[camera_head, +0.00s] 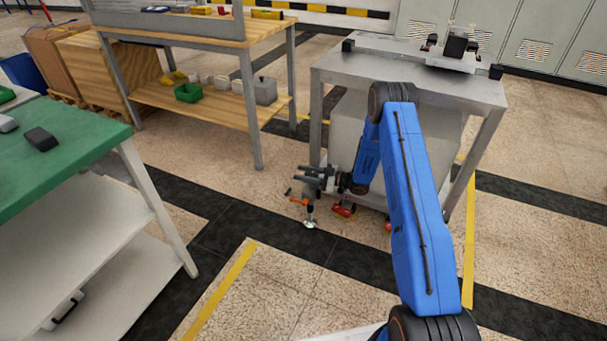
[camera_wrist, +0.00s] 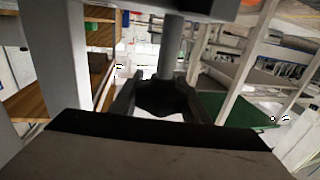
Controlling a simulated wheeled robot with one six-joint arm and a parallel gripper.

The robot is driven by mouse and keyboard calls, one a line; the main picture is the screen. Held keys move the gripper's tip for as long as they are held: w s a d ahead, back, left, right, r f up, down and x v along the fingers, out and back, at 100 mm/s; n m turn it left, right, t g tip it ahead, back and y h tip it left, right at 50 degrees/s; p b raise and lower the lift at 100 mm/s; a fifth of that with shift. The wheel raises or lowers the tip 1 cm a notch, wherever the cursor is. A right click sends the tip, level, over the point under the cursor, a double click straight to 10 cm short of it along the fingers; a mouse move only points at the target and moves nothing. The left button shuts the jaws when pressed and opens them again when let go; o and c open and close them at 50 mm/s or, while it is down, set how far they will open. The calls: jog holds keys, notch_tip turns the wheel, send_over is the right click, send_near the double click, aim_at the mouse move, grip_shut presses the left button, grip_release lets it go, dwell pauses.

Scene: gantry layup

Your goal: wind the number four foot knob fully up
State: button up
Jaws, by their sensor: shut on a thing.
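My gripper (camera_head: 314,180) is low at the front left leg of the grey steel table, shut on a dark knob. The knob (camera_wrist: 165,97) shows between the dark fingers in the wrist view, with a grey rod (camera_wrist: 171,48) running from it. In the head view an orange part (camera_head: 299,201) and a foot (camera_head: 310,222) with a thin stem and round pale pad sit just below the gripper. The gripper covers the knob there. No number is readable, and whether the pad touches the floor is unclear.
The grey table (camera_head: 405,80) carries a fixture (camera_head: 455,50) on top. Red parts (camera_head: 343,210) lie low beneath it. A wooden workbench (camera_head: 200,30) stands behind left and a green-topped bench (camera_head: 60,150) at left. The floor (camera_head: 270,290) in front is clear.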

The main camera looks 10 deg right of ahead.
jog(key=o, duration=1)
jog(key=shift+o, duration=0.2)
jog(key=v, duration=1.7)
jog(key=shift+s, duration=0.2)
jog(key=shift+d, duration=0.15)
